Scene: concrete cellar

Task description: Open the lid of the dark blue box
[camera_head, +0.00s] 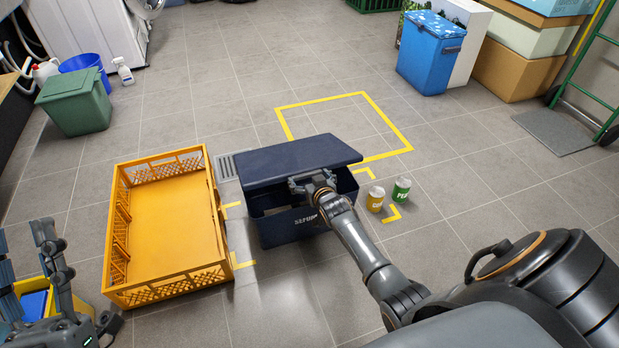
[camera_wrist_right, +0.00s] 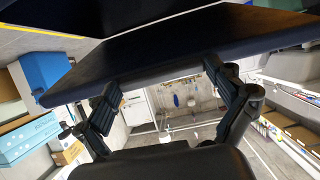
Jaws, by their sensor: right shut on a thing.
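The dark blue box (camera_head: 290,228) stands on the tiled floor at the middle. Its lid (camera_head: 290,160) is raised at the front, with a dark gap between the lid and the box's rim. My right gripper (camera_head: 314,181) is shut on the lid at its front edge. In the right wrist view the lid (camera_wrist_right: 180,50) spans the top, and the fingers of the right gripper (camera_wrist_right: 168,92) reach it. The inside of the box is mostly hidden under the lid. My left gripper (camera_head: 52,252) is at the lower left, open and empty, well away from the box.
An orange crate (camera_head: 118,235) stands close left of the box. A yellow can (camera_head: 375,199) and a green can (camera_head: 401,189) stand at its right. A yellow floor outline (camera_head: 300,135) lies behind it, partly covered by the lid. Open floor lies farther back.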

